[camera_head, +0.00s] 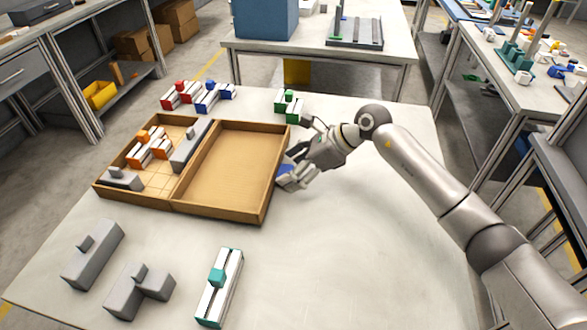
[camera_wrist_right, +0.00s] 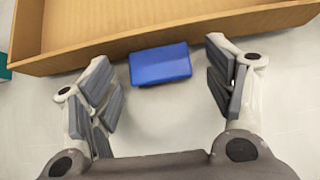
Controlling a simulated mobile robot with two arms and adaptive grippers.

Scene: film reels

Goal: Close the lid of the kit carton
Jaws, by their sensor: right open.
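The kit carton (camera_head: 140,204) lies open on the table, with its lid (camera_head: 268,200) folded out flat to the right. The carton holds orange-and-white parts (camera_head: 149,146) and grey blocks (camera_head: 191,146). A blue tab (camera_head: 285,170) shows at the lid's right edge. In the right wrist view the blue tab (camera_wrist_right: 160,64) sits against the lid's wall (camera_wrist_right: 220,29). My right gripper (camera_head: 286,178) is beside this edge. Its fingers (camera_wrist_right: 168,92) are spread on either side of the tab, with gaps to it. My left gripper is not in view.
Red and blue parts (camera_head: 198,95) and a green part (camera_head: 289,105) stand behind the carton. Grey blocks (camera_head: 92,254) and a teal-and-white part (camera_head: 219,287) lie in front. The table right of the lid (camera_head: 340,240) is clear except for my arm.

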